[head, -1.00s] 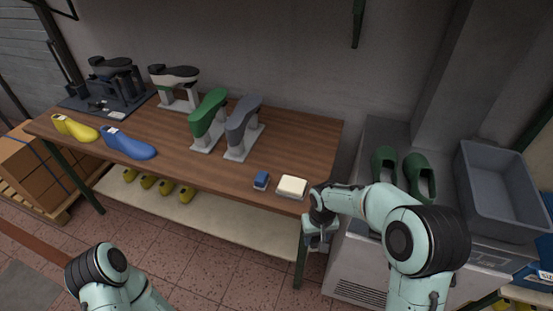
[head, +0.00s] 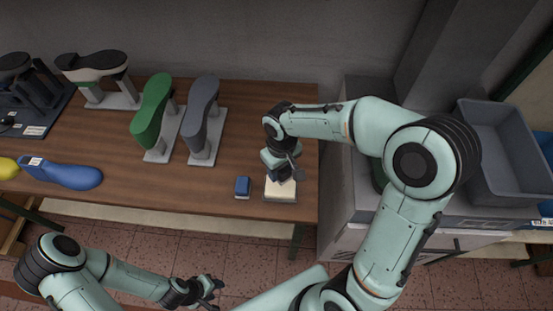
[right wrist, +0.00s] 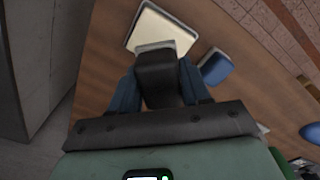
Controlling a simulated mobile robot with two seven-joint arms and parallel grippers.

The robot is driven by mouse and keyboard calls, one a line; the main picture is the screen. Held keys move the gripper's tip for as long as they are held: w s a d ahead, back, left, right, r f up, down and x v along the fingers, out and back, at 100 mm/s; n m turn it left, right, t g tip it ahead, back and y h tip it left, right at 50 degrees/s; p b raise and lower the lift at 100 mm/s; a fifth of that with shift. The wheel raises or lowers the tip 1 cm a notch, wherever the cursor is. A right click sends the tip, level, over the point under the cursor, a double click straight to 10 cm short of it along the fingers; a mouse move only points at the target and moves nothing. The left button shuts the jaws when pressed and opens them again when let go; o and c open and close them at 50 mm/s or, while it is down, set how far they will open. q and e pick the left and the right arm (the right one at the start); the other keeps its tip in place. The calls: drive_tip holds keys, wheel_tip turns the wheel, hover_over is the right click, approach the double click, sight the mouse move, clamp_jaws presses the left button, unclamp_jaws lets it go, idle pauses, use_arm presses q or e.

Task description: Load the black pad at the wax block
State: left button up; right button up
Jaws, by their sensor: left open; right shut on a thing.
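The wax block (head: 281,188) is a cream slab on a thin base near the table's front right edge; it also shows in the right wrist view (right wrist: 158,27). My right gripper (head: 284,172) is over its far part, fingers down. In the right wrist view, its blue fingers are shut on the black pad (right wrist: 160,77). The pad's grey lower edge overlaps the wax block in that view; I cannot tell whether they touch. My left gripper (head: 212,289) is open and empty, in front of the table, low in the head view.
A blue pad (head: 242,185) lies just left of the wax block. Green (head: 153,118) and grey (head: 200,113) lasts stand on holders farther back. A blue last (head: 65,174) lies left. A grey bin (head: 500,145) stands right. The table's front middle is clear.

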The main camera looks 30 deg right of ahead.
sight(281, 175)
drive_tip(key=shift+s+f+b, duration=0.3)
drive_tip(key=shift+f, duration=0.5)
drive_tip(key=shift+w+f+b, duration=0.1)
drive_tip(key=shift+f+b, duration=0.9)
drive_tip(key=shift+f, duration=0.95)
use_arm(q)
drive_tip(key=s+f, duration=0.3)
drive_tip(key=shift+s+f, duration=0.35)
drive_tip(key=shift+f, duration=0.05)
use_arm(e)
drive_tip(key=shift+w+f, duration=0.1)
use_arm(q)
drive_tip(key=shift+w, duration=0.1)
drive_tip(key=shift+s+f+b, duration=0.4)
drive_tip(key=shift+f, duration=0.1)
use_arm(e)
drive_tip(key=shift+f, duration=0.6)
drive_tip(key=shift+r, duration=0.1)
drive_tip(key=shift+w+r+p, duration=0.1)
drive_tip(key=shift+r+p, duration=0.8)
drive_tip(key=shift+r, duration=0.8)
drive_tip(key=shift+r+p, duration=0.9)
drive_tip(key=shift+r, duration=0.95)
use_arm(q)
drive_tip(key=w+r, duration=0.4)
drive_tip(key=shift+r, duration=0.3)
